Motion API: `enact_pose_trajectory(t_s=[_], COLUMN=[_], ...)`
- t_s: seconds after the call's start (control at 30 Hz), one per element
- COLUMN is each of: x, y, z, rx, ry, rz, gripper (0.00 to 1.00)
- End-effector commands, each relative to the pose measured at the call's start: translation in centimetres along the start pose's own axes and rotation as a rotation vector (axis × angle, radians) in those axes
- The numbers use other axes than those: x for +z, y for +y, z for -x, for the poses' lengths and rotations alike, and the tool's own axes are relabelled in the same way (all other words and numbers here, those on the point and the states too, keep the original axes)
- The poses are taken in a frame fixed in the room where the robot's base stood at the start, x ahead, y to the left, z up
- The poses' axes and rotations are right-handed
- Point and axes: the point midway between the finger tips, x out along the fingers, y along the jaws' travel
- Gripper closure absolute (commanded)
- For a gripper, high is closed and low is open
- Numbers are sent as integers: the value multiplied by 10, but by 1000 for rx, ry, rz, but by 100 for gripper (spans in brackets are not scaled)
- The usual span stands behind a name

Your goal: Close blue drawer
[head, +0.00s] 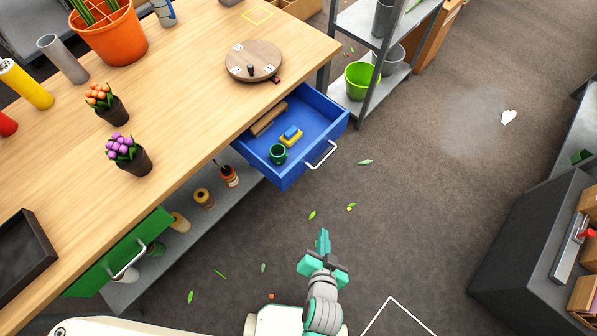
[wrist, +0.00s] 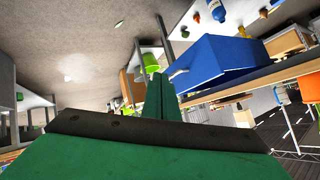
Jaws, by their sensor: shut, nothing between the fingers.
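The blue drawer (head: 312,130) is pulled out from under the wooden table, with a pale handle (head: 322,156) on its front. Inside it lie a green cup (head: 277,153), a yellow and blue block (head: 291,136) and a brown piece (head: 269,119). My gripper (head: 322,240) is shut and empty, above the floor in front of the drawer and apart from its handle. In the wrist view the blue drawer (wrist: 220,65) appears beyond the shut green fingers (wrist: 161,95), upper right.
A green drawer (head: 120,255) sits under the table's left part. The wooden table (head: 190,100) carries potted flowers (head: 128,155) and a round wooden disc (head: 253,61). A metal shelf with a green bucket (head: 361,80) stands behind the blue drawer. The floor right of the drawer is mostly clear, with scattered leaves.

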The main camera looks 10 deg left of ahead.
Motion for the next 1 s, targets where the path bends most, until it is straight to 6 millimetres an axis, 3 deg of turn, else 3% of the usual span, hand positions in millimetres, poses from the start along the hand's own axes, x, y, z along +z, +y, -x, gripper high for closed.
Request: enact_pose_trajectory(t_s=[0.03,0.2,0.4,0.7,1.0], x=[-6,-18,-44,-96,-114], y=[0,-4,-21,-53,-64], z=[-15,-53,-80,-81,-72], rx=[-6,-38,-106,-229,-276], ry=[-27,-165,-335,-572,-671], rz=[-45,-197,-340,-442,-451], gripper=[100,100,100,100,100])
